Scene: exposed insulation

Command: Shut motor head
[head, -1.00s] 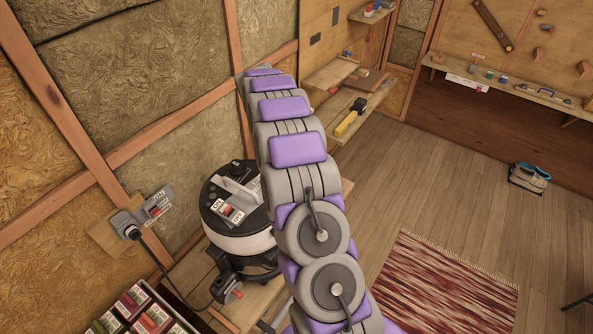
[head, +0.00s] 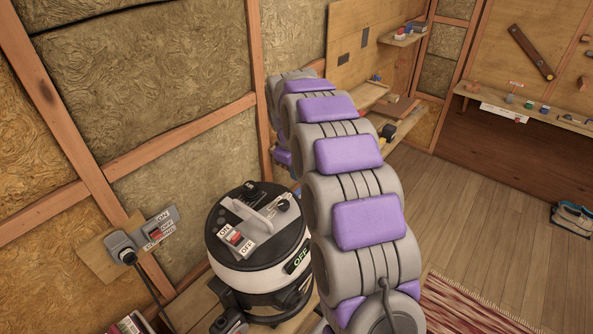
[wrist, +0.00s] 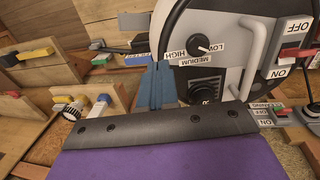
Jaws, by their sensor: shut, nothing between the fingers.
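The vacuum cleaner's motor head (head: 240,215) is the dark, round top with a grey handle, dial and red ON/OFF switch. It sits over a white band (head: 250,280); I cannot tell whether it is fully seated. In the wrist view the motor head (wrist: 215,85) fills the upper right, with its dial, speed labels and switch. My gripper (wrist: 162,66) shows as blue fingers, shut and empty, beside the rim near the HIGH label. In the head view my arm hides the gripper and the vacuum's right side.
A wall socket with a switch (head: 160,228) and a plugged-in cord is left of the vacuum. The vacuum stands on a wooden surface (head: 190,310) by the insulated wall. Shelves with small items (head: 400,130) are behind my arm. Open floor (head: 470,215) lies to the right.

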